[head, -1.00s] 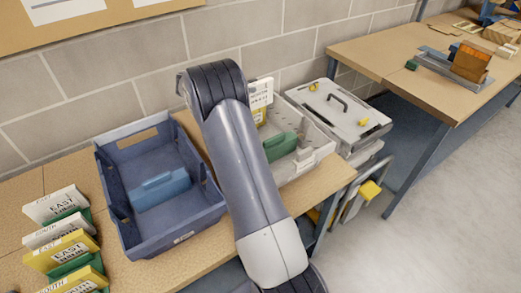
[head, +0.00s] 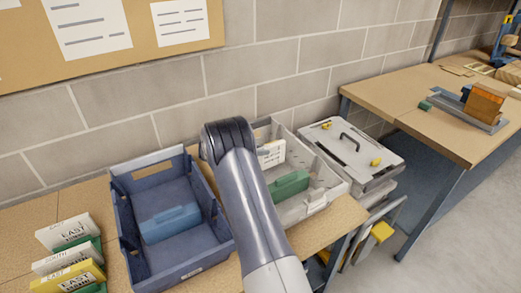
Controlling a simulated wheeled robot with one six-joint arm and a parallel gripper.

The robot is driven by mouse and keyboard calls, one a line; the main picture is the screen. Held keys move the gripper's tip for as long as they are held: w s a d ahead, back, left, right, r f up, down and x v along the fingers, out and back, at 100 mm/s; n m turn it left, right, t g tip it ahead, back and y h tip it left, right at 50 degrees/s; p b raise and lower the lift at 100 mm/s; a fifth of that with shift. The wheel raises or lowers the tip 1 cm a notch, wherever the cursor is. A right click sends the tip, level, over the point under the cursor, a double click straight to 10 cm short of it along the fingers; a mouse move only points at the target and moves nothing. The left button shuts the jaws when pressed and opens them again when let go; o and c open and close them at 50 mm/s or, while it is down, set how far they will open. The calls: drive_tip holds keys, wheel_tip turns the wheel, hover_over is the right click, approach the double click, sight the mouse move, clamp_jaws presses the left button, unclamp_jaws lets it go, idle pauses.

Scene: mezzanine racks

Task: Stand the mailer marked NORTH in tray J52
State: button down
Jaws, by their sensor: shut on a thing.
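A white mailer (head: 271,153) with dark print stands upright at the left rear of the grey tray (head: 323,199), just right of my arm. Its print is too small to read, and my arm covers its left side. My gripper is hidden behind my arm, so I cannot see its fingers or whether they touch this mailer. A green divider (head: 289,185) stands in the grey tray, in front of the mailer. The blue tray (head: 200,262) to the left holds only a blue divider (head: 169,224). I cannot read a J52 label on either tray.
A row of white and yellow mailers (head: 68,275), some marked EAST or SOUTH, stands at the lower left with green dividers. A lidded grey case (head: 342,150) is right of the grey tray. Another table (head: 440,130) stands farther right. A brick wall closes the back.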

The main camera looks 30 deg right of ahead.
drive_tip(key=shift+f+b, duration=0.5)
drive_tip(key=shift+f, duration=0.05)
drive_tip(key=shift+f, duration=0.1)
drive_tip(key=c, duration=1.3)
unclamp_jaws()
drive_tip(key=shift+r+p, duration=0.4)
drive_tip(key=shift+r, duration=0.15)
drive_tip(key=b+v, duration=0.2)
drive_tip(key=v, duration=1)
drive_tip(key=shift+r, duration=0.1)
